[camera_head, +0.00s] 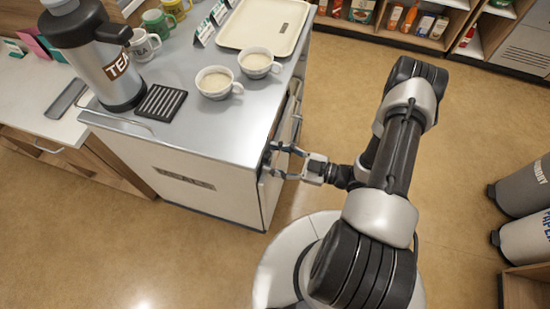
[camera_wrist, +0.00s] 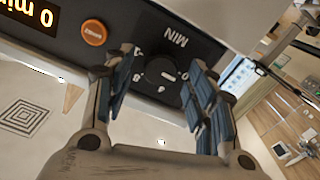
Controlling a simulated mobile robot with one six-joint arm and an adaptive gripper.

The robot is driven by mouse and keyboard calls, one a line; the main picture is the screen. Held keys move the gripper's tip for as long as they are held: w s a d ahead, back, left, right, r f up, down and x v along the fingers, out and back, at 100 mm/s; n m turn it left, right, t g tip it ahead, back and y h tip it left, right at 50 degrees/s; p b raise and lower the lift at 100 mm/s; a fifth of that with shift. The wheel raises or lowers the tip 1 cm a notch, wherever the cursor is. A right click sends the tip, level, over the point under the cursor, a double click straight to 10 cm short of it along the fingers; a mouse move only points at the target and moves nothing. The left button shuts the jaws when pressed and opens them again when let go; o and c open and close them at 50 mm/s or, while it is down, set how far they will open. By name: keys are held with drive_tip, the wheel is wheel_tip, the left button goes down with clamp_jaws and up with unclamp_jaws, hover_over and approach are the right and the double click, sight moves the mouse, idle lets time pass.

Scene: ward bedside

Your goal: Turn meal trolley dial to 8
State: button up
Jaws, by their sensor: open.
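The dial (camera_wrist: 160,71) is a dark round knob with a light mark on a black panel on the trolley, in the wrist view. The word MIN and small numbers stand around it, partly hidden by my fingers; I cannot read its setting surely. My gripper (camera_wrist: 158,88) is open, with one blue-padded finger on each side of the dial. Whether the pads touch it I cannot tell. In the head view my gripper (camera_head: 279,161) is at the right side of the meal trolley (camera_head: 215,135), and the dial is hidden there.
An orange button (camera_wrist: 94,32) and a display reading "0 min" (camera_wrist: 30,12) are beside the dial. On the trolley top stand two filled cups (camera_head: 216,82), a tea urn (camera_head: 105,60) and a cream tray (camera_head: 262,24). Grey bins (camera_head: 525,240) stand at right on open floor.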

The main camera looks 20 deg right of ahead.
drive_tip(key=shift+w+a, duration=0.1)
drive_tip(key=c, duration=1.1)
drive_tip(key=shift+o, duration=0.2)
drive_tip(key=shift+m, duration=0.3)
drive_tip(key=m, duration=0.4)
drive_tip(key=shift+m, duration=0.3)
drive_tip(key=m, duration=0.4)
drive_tip(key=shift+w+m+p, duration=0.1)
drive_tip(key=shift+m+p, duration=0.2)
drive_tip(key=shift+p, duration=0.1)
drive_tip(key=m, duration=0.7)
drive_tip(key=shift+f, duration=0.1)
drive_tip(key=m, duration=0.6)
drive_tip(key=shift+f+m, duration=0.15)
drive_tip(key=shift+m, duration=0.25)
